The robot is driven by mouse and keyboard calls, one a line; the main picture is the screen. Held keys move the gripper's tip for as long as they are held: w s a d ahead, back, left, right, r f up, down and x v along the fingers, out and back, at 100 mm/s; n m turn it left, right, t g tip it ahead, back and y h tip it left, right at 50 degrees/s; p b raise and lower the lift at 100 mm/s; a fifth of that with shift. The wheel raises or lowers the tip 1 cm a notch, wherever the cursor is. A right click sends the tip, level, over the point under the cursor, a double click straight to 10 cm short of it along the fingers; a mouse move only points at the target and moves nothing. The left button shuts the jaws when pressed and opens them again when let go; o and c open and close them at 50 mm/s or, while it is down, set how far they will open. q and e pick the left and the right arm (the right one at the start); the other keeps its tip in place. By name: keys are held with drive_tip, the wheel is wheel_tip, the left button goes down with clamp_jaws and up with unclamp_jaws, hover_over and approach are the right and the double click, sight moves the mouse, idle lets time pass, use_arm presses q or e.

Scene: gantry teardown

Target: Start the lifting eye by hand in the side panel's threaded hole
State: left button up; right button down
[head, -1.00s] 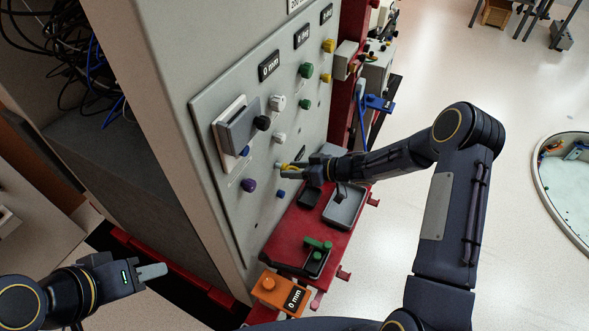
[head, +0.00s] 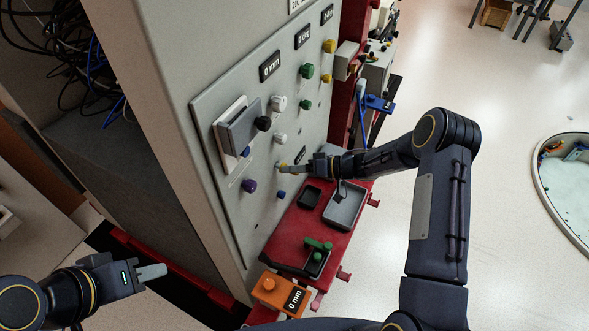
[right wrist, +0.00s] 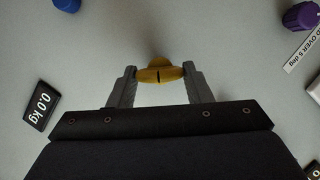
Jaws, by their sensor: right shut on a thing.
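The side panel (head: 228,190) is a grey upright board with coloured knobs. My right gripper (head: 284,168) is at its lower right part, with its fingers pointing at the panel. In the right wrist view the right gripper (right wrist: 159,76) is shut on the yellow lifting eye (right wrist: 160,74), held across both fingertips. The eye is close in front of the panel face. The threaded hole is not visible, and I cannot tell whether the eye touches the panel. My left gripper (head: 152,271) is at the lower left, away from the panel; its finger gap cannot be made out.
Several knobs stick out around the work spot, including a purple knob (head: 249,186) and a blue knob (head: 281,195). Below is a red shelf (head: 285,238) with a grey tray (head: 346,207) and green parts (head: 318,245). An orange box (head: 270,291) stands at its front.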

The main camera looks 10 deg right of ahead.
drive_tip(key=shift+d+f+m+g+y, duration=0.15)
drive_tip(key=shift+m+g+y, duration=0.2)
drive_tip(key=shift+m, duration=0.45)
drive_tip(key=c, duration=1.1)
unclamp_jaws()
drive_tip(key=o, duration=0.5)
drive_tip(key=shift+s+d, duration=0.1)
drive_tip(key=shift+d, duration=0.05)
drive_tip(key=shift+c, duration=0.2)
drive_tip(key=s+b+v, duration=0.1)
drive_tip(key=b+v, duration=0.1)
drive_tip(key=v, duration=0.9)
drive_tip(key=shift+s+f, duration=0.3)
drive_tip(key=shift+f, duration=0.05)
